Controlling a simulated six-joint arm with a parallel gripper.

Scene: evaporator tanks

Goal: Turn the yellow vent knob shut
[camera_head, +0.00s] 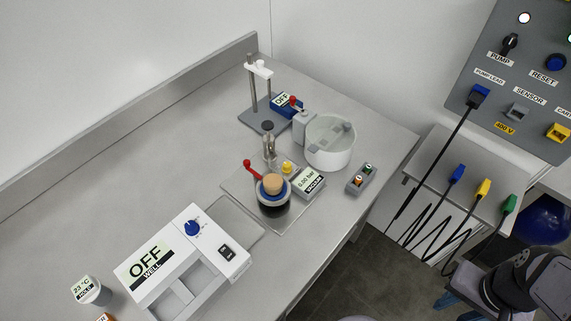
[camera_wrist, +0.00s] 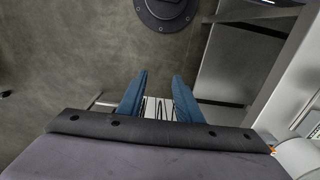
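The yellow vent knob (camera_head: 287,167) is small and sits beside the vacuum gauge (camera_head: 310,183), which reads 0.00 bar. It is close to the dark vessel with a blue rim and tan stopper (camera_head: 272,185), on a thin plate. My gripper (camera_wrist: 158,82) shows in the wrist view, its two blue fingers apart with nothing between them. It points at the floor, away from the bench. In the head view part of my arm (camera_head: 525,280) is at the lower right, far from the knob; the fingertips are not clear there.
A red-knobbed lever (camera_head: 247,163) stands left of the vessel. A white pot (camera_head: 329,143), a stand (camera_head: 261,85) and a white heater marked OFF (camera_head: 183,262) surround the area. A panel (camera_head: 520,75) with cables hangs at right. The bench's left part is clear.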

